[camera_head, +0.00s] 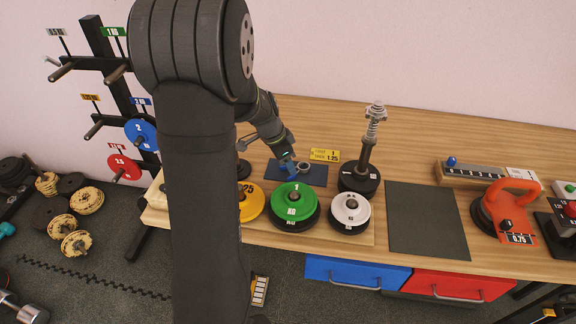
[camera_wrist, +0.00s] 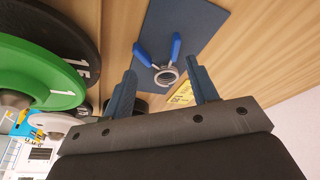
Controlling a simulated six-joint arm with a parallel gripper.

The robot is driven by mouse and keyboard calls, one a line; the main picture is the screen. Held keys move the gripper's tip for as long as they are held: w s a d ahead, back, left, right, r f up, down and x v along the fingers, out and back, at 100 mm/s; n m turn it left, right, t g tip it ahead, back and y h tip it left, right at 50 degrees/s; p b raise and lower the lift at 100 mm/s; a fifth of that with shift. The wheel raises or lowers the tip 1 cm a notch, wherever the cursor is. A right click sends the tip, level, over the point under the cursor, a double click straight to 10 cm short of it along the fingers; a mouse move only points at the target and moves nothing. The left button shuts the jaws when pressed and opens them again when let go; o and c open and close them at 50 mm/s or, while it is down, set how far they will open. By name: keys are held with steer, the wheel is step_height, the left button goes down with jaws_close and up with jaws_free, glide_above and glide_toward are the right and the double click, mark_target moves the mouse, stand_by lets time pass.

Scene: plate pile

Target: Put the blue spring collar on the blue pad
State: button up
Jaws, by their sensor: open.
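The blue spring collar (camera_head: 290,168) has two blue handles and a grey metal ring. It is at the blue pad (camera_head: 314,178), with its ring near the pad's far edge in the head view. In the wrist view the collar's ring (camera_wrist: 166,77) is by the near edge of the pad (camera_wrist: 205,22), and its handles lie over the pad. I cannot tell if the whole ring is on the pad. My gripper (camera_wrist: 160,70) is open, with one finger on each side of the collar and a gap to each. In the head view my gripper (camera_head: 284,150) is just behind the collar.
Green (camera_head: 293,202), yellow (camera_head: 250,203) and white (camera_head: 350,208) plates stand in front of the pad. A post with a spring (camera_head: 370,140) rises to the right. A dark mat (camera_head: 425,220) is bare. A yellow label (camera_head: 325,155) lies behind the pad.

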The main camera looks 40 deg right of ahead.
mark_target(289, 175)
steer(key=v, duration=0.9)
steer(key=x, duration=1.2)
steer(key=shift+f, duration=0.15)
step_height(289, 175, up, 2)
steer(key=shift+r, duration=0.95)
